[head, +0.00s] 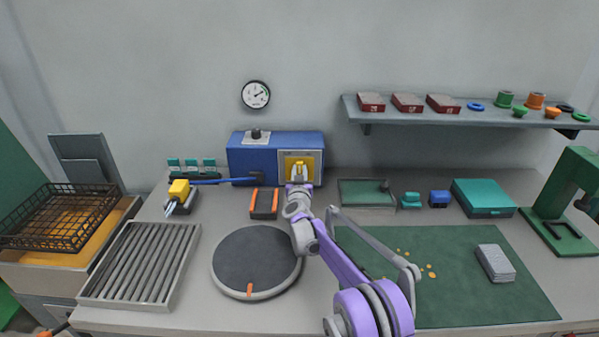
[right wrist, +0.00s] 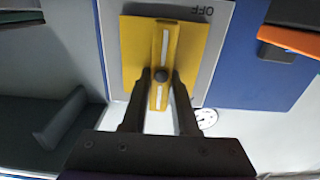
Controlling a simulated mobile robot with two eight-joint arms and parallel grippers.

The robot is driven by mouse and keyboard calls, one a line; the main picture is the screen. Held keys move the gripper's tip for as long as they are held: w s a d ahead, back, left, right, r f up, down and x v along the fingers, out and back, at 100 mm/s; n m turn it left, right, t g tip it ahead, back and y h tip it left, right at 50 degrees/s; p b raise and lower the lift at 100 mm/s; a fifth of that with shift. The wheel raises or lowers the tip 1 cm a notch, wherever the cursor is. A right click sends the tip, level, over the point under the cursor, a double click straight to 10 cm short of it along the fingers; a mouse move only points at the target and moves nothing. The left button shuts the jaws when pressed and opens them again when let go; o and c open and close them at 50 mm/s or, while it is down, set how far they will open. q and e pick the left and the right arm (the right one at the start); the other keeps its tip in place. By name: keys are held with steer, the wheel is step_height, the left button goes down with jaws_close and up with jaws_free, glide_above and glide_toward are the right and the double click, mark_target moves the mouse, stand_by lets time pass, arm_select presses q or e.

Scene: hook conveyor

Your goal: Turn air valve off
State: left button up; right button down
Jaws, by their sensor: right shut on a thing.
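The air valve (head: 313,165) is a yellow plate with a raised yellow lever, set in a pale panel on the front of a blue box (head: 250,160). In the right wrist view the yellow plate (right wrist: 138,45) fills the upper middle. The lever (right wrist: 165,40) has a white stripe and a dark round pivot, and runs nearly upright in that picture. An upside-down OFF label (right wrist: 202,10) shows past the plate's upper right corner. My right gripper (right wrist: 161,78) has one finger on each side of the lever and is shut on it; it also shows in the head view (head: 299,181). My left gripper is not seen.
A pressure gauge (head: 256,95) hangs on the wall above. An orange-and-black holder (head: 264,203) stands just left of my right gripper, with a round turntable (head: 256,262) in front. A shelf (head: 440,112) juts out at upper right.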

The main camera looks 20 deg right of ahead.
steer(key=m, duration=0.2)
steer(key=m+b, duration=0.1)
steer(key=shift+s+d+f+m, duration=0.1)
steer(key=shift+d+m, duration=0.1)
steer(key=shift+m, duration=0.2)
steer(key=m, duration=0.4)
steer(key=shift+d+f+m, duration=0.1)
steer(key=shift+d+m, duration=0.15)
steer(key=shift+m, duration=0.05)
steer(key=m, duration=0.4)
steer(key=shift+s+d+f, duration=0.1)
steer(key=shift+d+f, duration=0.05)
steer(key=shift+f, duration=0.1)
steer(key=shift+f+m, duration=0.2)
steer(key=shift+m, duration=1.2)
steer(key=shift+f+m, duration=0.15)
steer(key=shift+m, duration=1.25)
steer(key=c, duration=0.7)
jaws_free()
steer(key=shift+d, duration=0.1)
